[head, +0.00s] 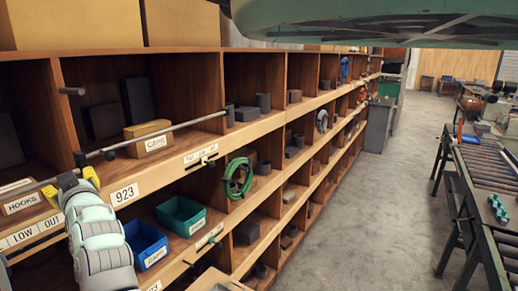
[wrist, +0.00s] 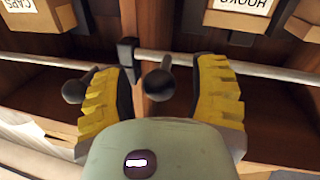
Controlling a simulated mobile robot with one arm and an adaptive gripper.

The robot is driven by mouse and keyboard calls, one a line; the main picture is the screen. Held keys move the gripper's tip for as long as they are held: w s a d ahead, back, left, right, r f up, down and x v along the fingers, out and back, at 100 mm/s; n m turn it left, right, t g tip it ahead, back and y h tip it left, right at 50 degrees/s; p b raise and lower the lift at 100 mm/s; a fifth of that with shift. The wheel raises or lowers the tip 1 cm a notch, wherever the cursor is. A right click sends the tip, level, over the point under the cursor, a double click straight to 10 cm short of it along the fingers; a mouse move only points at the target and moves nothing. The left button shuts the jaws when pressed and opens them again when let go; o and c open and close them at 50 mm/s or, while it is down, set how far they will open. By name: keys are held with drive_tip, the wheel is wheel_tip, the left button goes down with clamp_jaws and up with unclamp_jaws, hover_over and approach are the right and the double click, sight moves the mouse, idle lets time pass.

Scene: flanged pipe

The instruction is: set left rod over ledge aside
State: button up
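In the head view a thin grey left rod (head: 22,187) runs along the front of the left bay above the ledge (head: 38,229). In the wrist view, which is upside down, this rod (wrist: 255,71) crosses the right side near a dark bracket (wrist: 128,62). A dark round knob (wrist: 158,85) stands out toward me by the rod. My gripper (head: 72,184) is open, its yellow fingers on either side of the knob. In the wrist view my gripper (wrist: 166,100) shows gaps at both sides of the knob. In the head view the knob is hidden by my gripper.
A second rod (head: 175,127) runs right, with its own dark knob (head: 110,155). Behind the rods stand a HOOKS box (head: 21,203) and a CAPS box (head: 150,138). Blue (head: 148,245) and green (head: 182,214) bins sit below. The aisle floor (head: 365,215) is clear.

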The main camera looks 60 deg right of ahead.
clamp_jaws()
drive_tip(key=shift+b, duration=0.35)
